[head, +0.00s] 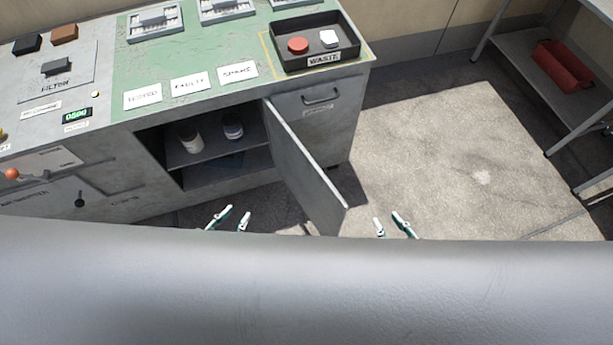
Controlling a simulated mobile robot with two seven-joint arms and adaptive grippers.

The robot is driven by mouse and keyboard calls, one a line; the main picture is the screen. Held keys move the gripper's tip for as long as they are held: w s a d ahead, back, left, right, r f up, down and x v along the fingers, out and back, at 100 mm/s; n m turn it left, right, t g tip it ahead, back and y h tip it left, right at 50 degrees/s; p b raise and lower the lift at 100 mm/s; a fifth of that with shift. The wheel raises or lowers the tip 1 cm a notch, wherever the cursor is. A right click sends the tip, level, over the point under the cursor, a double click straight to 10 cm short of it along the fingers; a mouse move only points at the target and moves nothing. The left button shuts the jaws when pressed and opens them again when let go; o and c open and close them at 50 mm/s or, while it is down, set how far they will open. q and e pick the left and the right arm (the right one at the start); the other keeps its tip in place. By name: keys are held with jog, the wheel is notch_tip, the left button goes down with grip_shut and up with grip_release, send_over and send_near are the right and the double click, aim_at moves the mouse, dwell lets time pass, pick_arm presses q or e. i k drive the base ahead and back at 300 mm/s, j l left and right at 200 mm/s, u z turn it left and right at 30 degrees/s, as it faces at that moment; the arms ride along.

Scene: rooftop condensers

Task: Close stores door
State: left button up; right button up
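The grey stores door (308,170) stands open in the head view, swung out from the front of the grey workbench cabinet. Its hinged side is at the right of the opening, and its free edge points toward me. Inside the cabinet, a shelf (215,156) holds two small jars (190,138) (233,128). My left gripper (231,222) is open and empty, left of the door and in front of the opening. My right gripper (388,228) is open and empty, to the right of the door's free edge. Neither touches the door. The arms behind both grippers are hidden.
The bench top holds a black waste tray (358,55), labelled cards (190,84) and electrical parts. A drawer with a handle (320,97) is right of the opening. A rack with a red object (562,66) stands far right. The floor (440,150) between is clear.

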aim_at(322, 202)
jog(key=l+u, duration=0.45)
jog(key=l, duration=0.15)
jog(key=l+u, duration=0.4)
jog(key=l, duration=0.25)
jog(key=k+l+u, duration=0.1)
jog(key=l+u, duration=0.35)
jog(key=l, duration=0.15)
jog(key=k+l+u, duration=0.4)
jog(key=k+l, duration=0.15)
jog(key=k, duration=0.25)
jog(key=k+l, duration=0.1)
jog(key=l, duration=0.25)
jog(key=k+l+u, duration=0.1)
jog(key=l, duration=0.3)
jog(key=k+l+u, duration=0.1)
jog(key=l, duration=0.25)
jog(key=k+l, duration=0.2)
jog(key=l, duration=0.15)
